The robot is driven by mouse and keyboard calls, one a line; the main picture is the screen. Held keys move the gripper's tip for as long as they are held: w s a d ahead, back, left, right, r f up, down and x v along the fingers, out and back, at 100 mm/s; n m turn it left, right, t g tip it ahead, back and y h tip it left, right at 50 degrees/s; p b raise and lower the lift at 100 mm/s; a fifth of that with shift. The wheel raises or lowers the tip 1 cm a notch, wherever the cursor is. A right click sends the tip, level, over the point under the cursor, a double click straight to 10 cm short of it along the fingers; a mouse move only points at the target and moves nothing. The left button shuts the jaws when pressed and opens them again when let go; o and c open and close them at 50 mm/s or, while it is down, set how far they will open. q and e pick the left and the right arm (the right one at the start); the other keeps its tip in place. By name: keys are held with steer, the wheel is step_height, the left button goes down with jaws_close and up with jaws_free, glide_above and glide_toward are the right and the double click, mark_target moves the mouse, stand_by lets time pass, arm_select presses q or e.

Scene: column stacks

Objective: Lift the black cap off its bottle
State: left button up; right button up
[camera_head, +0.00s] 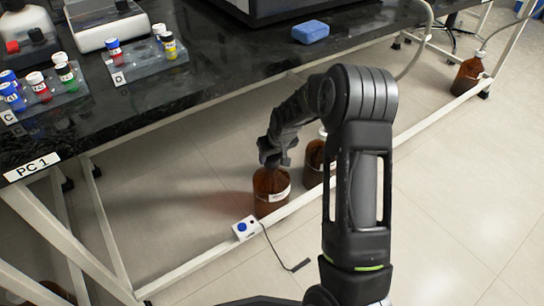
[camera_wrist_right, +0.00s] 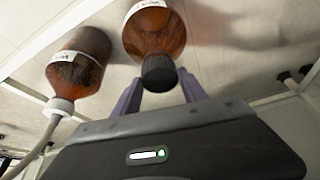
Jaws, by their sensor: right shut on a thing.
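A brown glass bottle (camera_head: 268,190) with a white label stands on the floor under the bench. My right gripper (camera_head: 275,158) reaches down over its top and hides the cap in the head view. In the right wrist view the black cap (camera_wrist_right: 159,72) sits at the mouth of the brown bottle (camera_wrist_right: 155,32). The cap lies between the two fingers of my right gripper (camera_wrist_right: 160,92), which is shut on it. No gap shows between cap and bottle. My left gripper is not in view.
A second brown bottle (camera_head: 315,165) with a white cap and hose stands close by on the right. A small white box (camera_head: 245,228) with a blue button lies in front on the frame rail. The black bench top (camera_head: 215,75) overhangs behind.

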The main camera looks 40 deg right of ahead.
step_height(320, 180, up, 3)
steer(key=shift+f+p, duration=0.1)
steer(key=shift+p, duration=0.65)
steer(key=s+a+p, duration=0.2)
steer(key=s, duration=0.6)
steer(key=s+a+p, duration=0.2)
steer(key=s+p, duration=0.1)
steer(key=s, duration=0.6)
steer(key=shift+s+f, duration=0.25)
steer(key=shift+s, duration=0.05)
steer(key=shift+d, duration=0.1)
